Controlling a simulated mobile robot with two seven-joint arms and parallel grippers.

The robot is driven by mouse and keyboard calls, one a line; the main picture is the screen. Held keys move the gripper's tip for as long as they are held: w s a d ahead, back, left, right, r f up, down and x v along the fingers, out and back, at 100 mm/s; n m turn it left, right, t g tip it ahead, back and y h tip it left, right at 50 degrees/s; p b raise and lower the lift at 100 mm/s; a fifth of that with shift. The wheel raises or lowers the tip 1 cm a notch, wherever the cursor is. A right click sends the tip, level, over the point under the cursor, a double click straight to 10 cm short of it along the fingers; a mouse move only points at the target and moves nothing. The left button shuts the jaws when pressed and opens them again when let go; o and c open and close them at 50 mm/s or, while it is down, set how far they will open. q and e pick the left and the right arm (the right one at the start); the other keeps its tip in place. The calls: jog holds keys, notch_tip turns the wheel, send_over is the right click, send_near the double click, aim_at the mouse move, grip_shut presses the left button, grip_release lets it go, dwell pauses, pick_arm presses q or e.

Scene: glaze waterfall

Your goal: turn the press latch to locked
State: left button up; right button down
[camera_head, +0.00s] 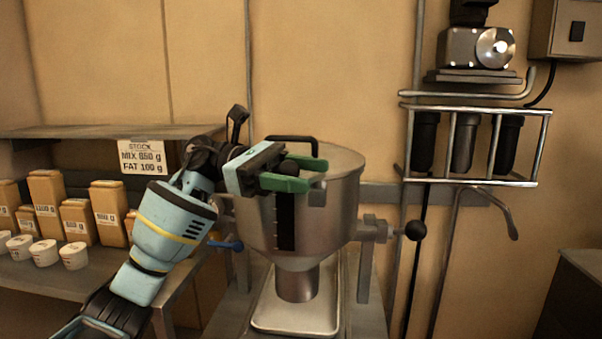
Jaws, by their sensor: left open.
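A steel hopper (337,205) with a lid and a dark handle stands in the middle. I cannot tell for sure which part is the press latch. A black ball knob (416,230) sits on a short arm at the hopper's right side, and a blue-tipped lever (229,245) shows at its lower left. My left gripper (312,174) is open in front of the hopper's upper rim, its green fingers pointing right. A dark round shape shows between the fingers; I cannot tell whether they touch it. My right gripper is not in view.
On the left, a shelf (100,270) holds several labelled tan boxes (108,212) and white tubs (74,256), below a stock sign (142,157). A wall rack (470,182) with dark cylinders hangs at the right. A tray (297,318) lies under the hopper's spout.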

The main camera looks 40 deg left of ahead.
pick_arm(q)
jog(key=shift+a, duration=0.5)
jog(key=s+a+b, duration=0.1)
jog(key=a, duration=0.5)
jog(key=shift+s+a+b, duration=0.25)
jog(key=shift+a+b, duration=0.1)
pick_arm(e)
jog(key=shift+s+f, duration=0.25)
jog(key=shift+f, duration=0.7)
pick_arm(q)
jog(key=shift+c, duration=0.2)
